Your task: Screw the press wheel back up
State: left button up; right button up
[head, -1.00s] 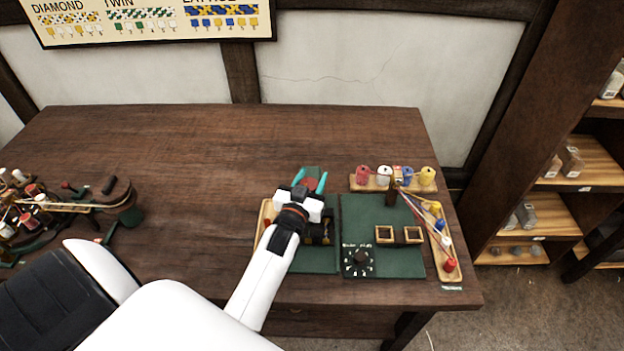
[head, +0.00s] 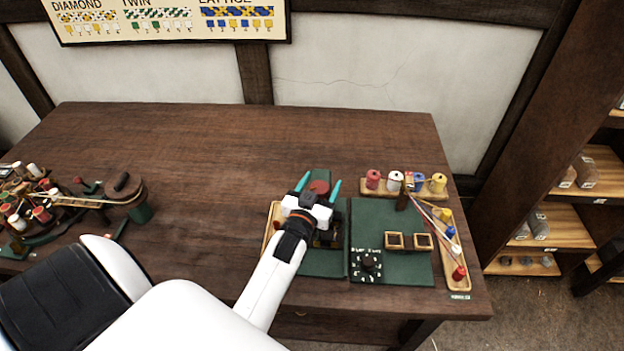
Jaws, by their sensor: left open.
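The press wheel (head: 319,187) looks like a small red disc on the green press at the middle of the table. My left gripper (head: 320,184) is open, with one teal finger on each side of the red disc. The fingers look spread apart from it; I cannot tell whether either one touches. The gripper body and wrist hide the near part of the press. My right gripper does not show.
A cord-winding machine (head: 60,205) is at left. The table's back left is clear.

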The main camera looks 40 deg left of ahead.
pick_arm(q)
jog(key=b+v, duration=0.1)
jog(key=v, duration=1)
jog(key=shift+b, duration=0.4)
